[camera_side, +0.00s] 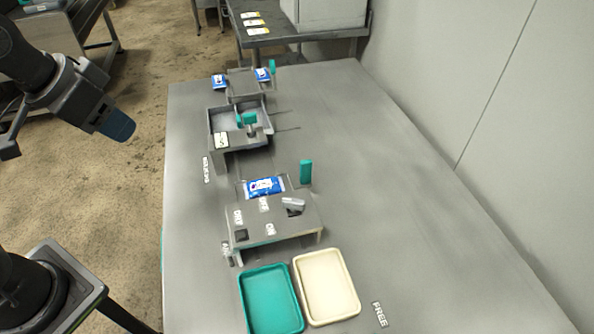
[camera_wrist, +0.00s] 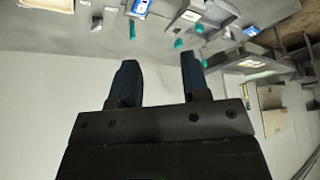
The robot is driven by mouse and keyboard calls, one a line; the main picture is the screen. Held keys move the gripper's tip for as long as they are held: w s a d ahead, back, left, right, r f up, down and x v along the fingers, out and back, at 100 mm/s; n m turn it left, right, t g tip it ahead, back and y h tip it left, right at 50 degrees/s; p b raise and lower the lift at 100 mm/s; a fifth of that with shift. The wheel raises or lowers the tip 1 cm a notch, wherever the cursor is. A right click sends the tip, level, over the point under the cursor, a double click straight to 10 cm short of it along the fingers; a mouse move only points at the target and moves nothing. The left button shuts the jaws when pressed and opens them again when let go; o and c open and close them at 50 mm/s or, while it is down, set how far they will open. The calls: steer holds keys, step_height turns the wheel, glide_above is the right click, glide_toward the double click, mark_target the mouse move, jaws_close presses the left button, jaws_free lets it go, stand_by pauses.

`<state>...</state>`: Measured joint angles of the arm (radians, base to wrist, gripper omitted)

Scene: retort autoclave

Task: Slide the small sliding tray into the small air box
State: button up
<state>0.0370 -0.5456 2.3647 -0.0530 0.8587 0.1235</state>
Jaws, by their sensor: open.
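My gripper (camera_side: 118,125) hangs at the upper left, left of the table and away from the equipment. In the wrist view its two dark blue fingers (camera_wrist: 157,75) stand apart with nothing between them. A grey unit (camera_side: 272,218) with switch labels stands mid-table; a blue-and-white packet (camera_side: 264,186) lies at its back, beside an upright green handle (camera_side: 305,172). Behind it is an open grey box (camera_side: 212,125) with a green handle (camera_side: 246,119). Farther back, a grey tray (camera_side: 243,88) carries two packets. I cannot tell which parts are the small sliding tray and small air box.
A green tray (camera_side: 246,300) and a cream tray (camera_side: 354,300) lie empty at the near end of the grey table (camera_side: 400,210). The table's right side is clear, with a wall (camera_side: 480,90) beyond. Another bench (camera_side: 283,37) stands behind.

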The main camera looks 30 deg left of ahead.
steer(key=w+d+f+m+g+h, duration=0.15)
steer(key=w+d+m, duration=0.35)
steer(key=w, duration=0.8)
steer(key=m+h, duration=0.1)
steer(key=m, duration=0.1)
glide_toward(306, 161)
steer(key=shift+g, duration=0.35)
steer(key=x, duration=1.2)
steer(key=shift+w, duration=0.2)
steer(key=shift+r, duration=0.1)
jaws_close()
